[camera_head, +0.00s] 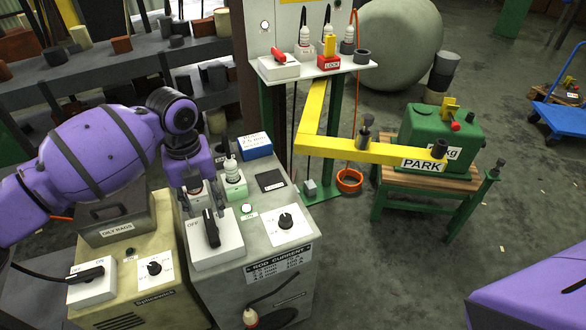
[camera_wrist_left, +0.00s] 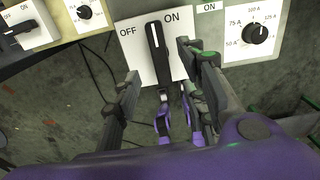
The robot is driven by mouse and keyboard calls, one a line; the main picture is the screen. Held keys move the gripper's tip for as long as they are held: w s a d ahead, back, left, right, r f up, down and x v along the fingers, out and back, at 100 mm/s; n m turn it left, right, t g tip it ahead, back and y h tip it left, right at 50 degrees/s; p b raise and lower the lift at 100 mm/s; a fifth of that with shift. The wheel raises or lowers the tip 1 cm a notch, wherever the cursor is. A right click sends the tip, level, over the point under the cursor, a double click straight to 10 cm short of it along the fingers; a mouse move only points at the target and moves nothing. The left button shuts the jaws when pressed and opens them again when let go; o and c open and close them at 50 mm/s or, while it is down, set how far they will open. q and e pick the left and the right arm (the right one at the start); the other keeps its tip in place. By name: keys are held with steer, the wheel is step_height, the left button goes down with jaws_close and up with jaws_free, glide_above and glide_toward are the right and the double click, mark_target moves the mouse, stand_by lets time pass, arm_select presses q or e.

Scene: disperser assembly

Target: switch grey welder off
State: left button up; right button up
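The grey welder (camera_head: 262,278) stands at the centre of the head view. Its white switch plate (camera_head: 229,251) is marked OFF on the left and ON on the right. The black switch lever (camera_head: 211,230) stands on this plate. In the left wrist view the lever (camera_wrist_left: 156,50) sits between the two words, with its long side up and down the picture. My left gripper (camera_head: 202,204) is open at the switch. Its fingers (camera_wrist_left: 158,62) lie either side of the lever, the right one nearer; contact cannot be told. My right gripper is out of view.
A green lamp (camera_head: 246,208) and a current dial (camera_head: 285,221) are on the welder top. A blue box (camera_head: 255,146) stands behind. A beige spot welder (camera_head: 150,298) stands close on the left. A yellow arm (camera_head: 345,145) reaches across to the right.

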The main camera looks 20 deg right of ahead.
mark_target(210, 224)
arm_select(q)
steer(key=shift+w, duration=0.25)
steer(key=f, duration=0.2)
steer(key=s+f, duration=0.1)
steer(key=f, duration=0.1)
step_height(210, 224, down, 2)
steer(key=shift+w+f, duration=0.1)
steer(key=shift+f, duration=0.55)
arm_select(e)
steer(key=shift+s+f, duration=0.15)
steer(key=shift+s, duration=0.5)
arm_select(q)
jaws_close()
